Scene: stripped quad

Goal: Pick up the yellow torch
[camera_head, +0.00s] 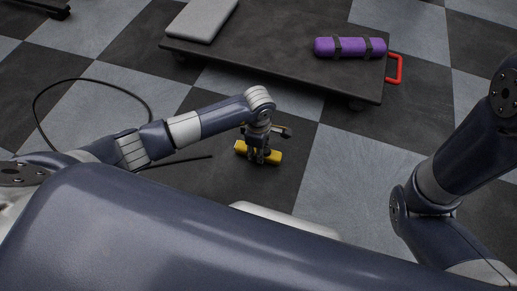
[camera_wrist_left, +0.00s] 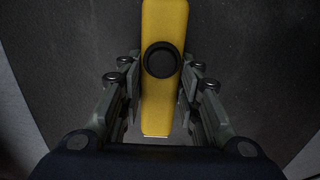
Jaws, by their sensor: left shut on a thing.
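The yellow torch (camera_head: 273,157) lies on the dark floor tile in the head view, partly hidden behind my left gripper (camera_head: 261,158). In the left wrist view the torch (camera_wrist_left: 163,95) runs upright through the middle of the picture, with a round black button on its top face. The fingers of my left gripper (camera_wrist_left: 160,100) stand on both sides of it and are shut on it. The torch appears to be at floor level; I cannot tell whether it is lifted. My right gripper is out of view; only part of my right arm shows at the right.
A low dark platform trolley (camera_head: 290,62) with a red handle (camera_head: 396,69) stands beyond the torch. It carries a purple roll (camera_head: 350,47) with dark straps and a grey flat case (camera_head: 202,18). A black cable (camera_head: 92,82) curves over the floor at the left. Checkered floor to the right is clear.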

